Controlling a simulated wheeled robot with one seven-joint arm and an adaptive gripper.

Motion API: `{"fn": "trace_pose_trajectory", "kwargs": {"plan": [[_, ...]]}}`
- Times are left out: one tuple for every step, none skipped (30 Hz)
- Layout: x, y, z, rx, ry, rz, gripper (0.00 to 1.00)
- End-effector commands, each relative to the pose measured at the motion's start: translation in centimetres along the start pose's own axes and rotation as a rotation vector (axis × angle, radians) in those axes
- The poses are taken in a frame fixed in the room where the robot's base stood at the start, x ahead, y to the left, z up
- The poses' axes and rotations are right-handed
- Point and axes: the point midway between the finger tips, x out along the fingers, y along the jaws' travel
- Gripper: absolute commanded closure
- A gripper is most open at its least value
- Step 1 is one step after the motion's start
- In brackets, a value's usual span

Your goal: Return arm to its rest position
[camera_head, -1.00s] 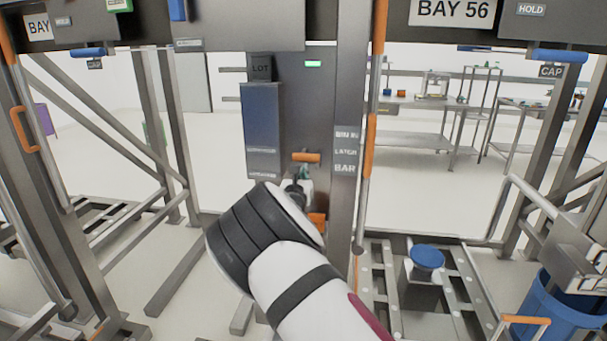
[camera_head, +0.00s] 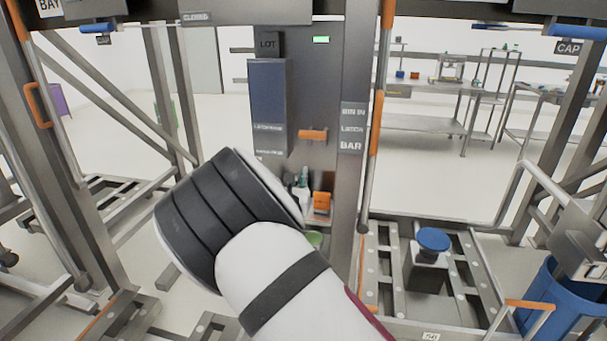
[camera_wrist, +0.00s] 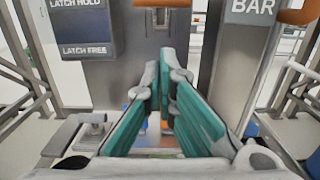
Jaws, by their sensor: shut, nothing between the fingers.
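My arm, white with black bands, fills the lower middle of the head view. In the wrist view my gripper (camera_wrist: 163,88) points forward at the grey column, its teal-padded fingers closed with nothing between them. The grey column (camera_head: 330,80) carries an orange handle (camera_head: 313,135), which sits above my gripper. In the wrist view the handle's lower edge (camera_wrist: 160,3) shows at the top, apart from the fingers.
A blue panel (camera_head: 268,105) is on the column beside a post marked "LATCH BAR" (camera_head: 352,140). A roller frame with a blue round cap (camera_head: 433,239) stands to the right, near a blue bin (camera_head: 548,305). Metal frame posts (camera_head: 60,150) stand on the left. Open floor (camera_head: 440,185) shows behind.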

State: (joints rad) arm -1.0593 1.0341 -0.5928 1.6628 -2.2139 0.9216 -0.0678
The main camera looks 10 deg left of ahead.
Motion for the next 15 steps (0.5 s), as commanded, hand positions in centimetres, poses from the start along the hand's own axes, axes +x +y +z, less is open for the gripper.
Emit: {"fn": "trace_pose_trajectory", "kwargs": {"plan": [[-0.1,0.0,0.0,0.0,0.0,0.0,1.0],[-0.1,0.0,0.0,0.001,0.0,0.0,1.0],[-0.1,0.0,0.0,0.001,0.0,0.0,1.0],[-0.1,0.0,0.0,0.001,0.0,0.0,1.0],[0.0,0.0,0.0,0.001,0.0,0.0,1.0],[0.0,0.0,0.0,0.001,0.0,0.0,1.0],[0.0,0.0,0.0,0.0,0.0,0.0,1.0],[0.0,-0.1,0.1,0.002,0.0,-0.002,1.0],[0.2,-1.1,0.7,0.025,0.001,-0.028,1.0],[0.4,-2.0,1.2,0.046,0.002,-0.052,1.0],[0.6,-3.2,1.7,0.071,0.005,-0.081,1.0],[0.8,-5.1,2.6,0.114,0.008,-0.129,1.0],[0.9,-6.7,3.3,0.152,0.011,-0.171,1.0],[0.9,-8.5,4.1,0.193,0.014,-0.218,1.0],[0.8,-11.1,5.0,0.254,0.018,-0.285,1.0]]}}
